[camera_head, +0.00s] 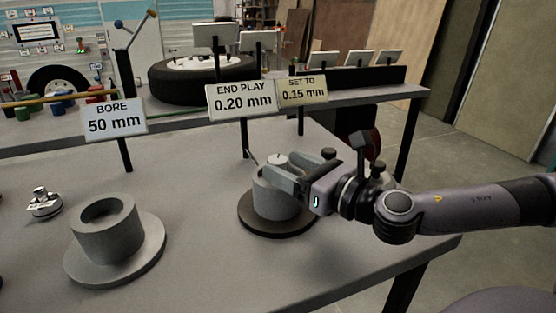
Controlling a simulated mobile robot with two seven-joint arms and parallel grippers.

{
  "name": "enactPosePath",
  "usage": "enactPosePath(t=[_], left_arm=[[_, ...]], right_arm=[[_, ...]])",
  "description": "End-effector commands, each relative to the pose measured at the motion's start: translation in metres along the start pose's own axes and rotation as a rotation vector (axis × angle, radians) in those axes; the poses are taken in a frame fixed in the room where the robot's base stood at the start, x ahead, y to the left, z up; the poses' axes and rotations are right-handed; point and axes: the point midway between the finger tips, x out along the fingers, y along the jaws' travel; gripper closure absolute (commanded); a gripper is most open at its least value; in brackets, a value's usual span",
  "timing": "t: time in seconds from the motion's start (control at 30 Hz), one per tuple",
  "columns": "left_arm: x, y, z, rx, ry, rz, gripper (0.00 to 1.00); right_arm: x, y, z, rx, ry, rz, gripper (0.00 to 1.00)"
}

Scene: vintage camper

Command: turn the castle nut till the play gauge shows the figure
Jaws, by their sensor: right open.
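The play gauge sign (240,100) reads END PLAY 0.20 mm. A smaller sign (302,90) to its right reads SET TO 0.15 mm. Below them a grey hub (275,205) stands on a dark round base (250,224) on the bench. My right gripper (280,177) comes in from the right with its fingers at the top of the hub, on either side of its centre. It is open. A small pale round top (277,158) shows just behind the fingers; the castle nut itself is too small and hidden to make out. My left gripper is out of view.
A second grey hub (110,232) with an open bore stands on the left, behind it a sign (114,118) reading BORE 50 mm. A small metal part (44,203) lies at far left. A tyre (178,83) lies on the rear bench. The bench middle is clear.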

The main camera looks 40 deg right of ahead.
Motion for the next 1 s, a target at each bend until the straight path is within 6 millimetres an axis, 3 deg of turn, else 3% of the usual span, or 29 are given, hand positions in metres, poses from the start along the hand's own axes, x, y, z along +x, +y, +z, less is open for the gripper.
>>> enactPosePath(t=[0.3, 0.73, 0.77, 0.9, 1.0], left_arm=[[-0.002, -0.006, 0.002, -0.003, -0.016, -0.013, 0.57], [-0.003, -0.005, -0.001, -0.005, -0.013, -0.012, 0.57], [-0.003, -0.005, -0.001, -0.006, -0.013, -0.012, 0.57], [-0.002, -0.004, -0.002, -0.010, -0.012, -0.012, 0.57], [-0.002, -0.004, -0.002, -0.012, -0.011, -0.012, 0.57]], right_arm=[[0.024, 0.000, 0.001, 0.004, -0.001, 0.000, 0.36], [0.029, 0.001, -0.001, 0.001, 0.001, 0.002, 0.36], [0.029, 0.001, -0.001, 0.001, 0.001, 0.002, 0.43], [0.029, 0.001, -0.001, 0.001, 0.001, 0.002, 0.86], [0.028, 0.001, 0.000, 0.001, 0.001, 0.002, 0.86]])
